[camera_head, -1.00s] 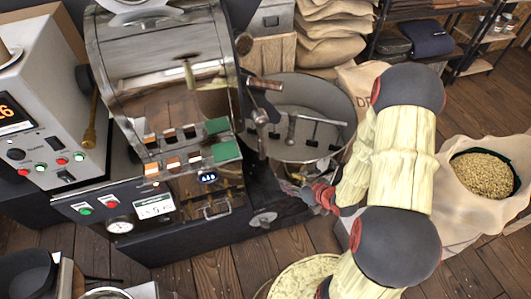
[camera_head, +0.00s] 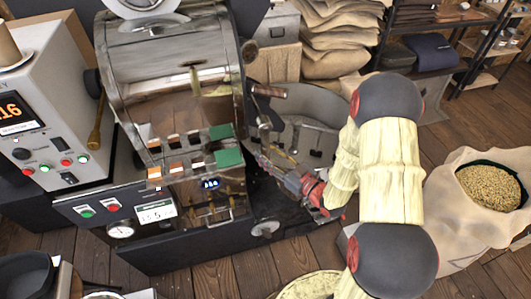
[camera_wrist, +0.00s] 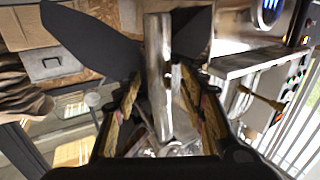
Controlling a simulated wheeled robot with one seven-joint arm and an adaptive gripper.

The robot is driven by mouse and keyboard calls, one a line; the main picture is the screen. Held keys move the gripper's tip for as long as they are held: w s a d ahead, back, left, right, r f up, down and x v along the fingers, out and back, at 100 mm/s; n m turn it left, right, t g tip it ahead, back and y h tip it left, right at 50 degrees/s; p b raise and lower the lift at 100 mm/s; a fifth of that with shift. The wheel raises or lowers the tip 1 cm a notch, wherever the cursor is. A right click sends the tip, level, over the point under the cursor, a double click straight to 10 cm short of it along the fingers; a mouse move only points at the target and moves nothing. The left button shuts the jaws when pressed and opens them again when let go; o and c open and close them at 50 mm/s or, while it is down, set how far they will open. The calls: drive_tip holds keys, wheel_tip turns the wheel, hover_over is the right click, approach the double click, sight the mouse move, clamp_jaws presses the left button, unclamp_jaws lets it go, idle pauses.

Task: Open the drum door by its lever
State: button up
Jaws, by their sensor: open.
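The roaster's shiny drum (camera_head: 165,85) fills the upper left of the head view. A lever with a brown grip (camera_head: 268,91) stands out at its right side, its metal part running down to about the level of the panel. My gripper (camera_head: 264,160) is below that lever, in front of the round cooling pan, pointing up and left. In the wrist view the two fingers (camera_wrist: 160,110) are apart, with a bright metal bar (camera_wrist: 157,75) showing between them. I cannot tell how far beyond the fingertips the bar lies. The door's edge is hard to make out.
The cooling pan (camera_head: 318,125) is behind my gripper, partly hidden by my arm. A control box (camera_head: 40,115) stands left of the roaster. A sack of beans (camera_head: 487,190) is on the right. A light round container (camera_head: 312,288) is at the front. Wooden floor is open at lower centre.

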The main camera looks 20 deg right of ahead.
drive_tip(key=shift+x, duration=0.95)
drive_tip(key=shift+c, duration=1.3)
drive_tip(key=c, duration=0.8)
clamp_jaws()
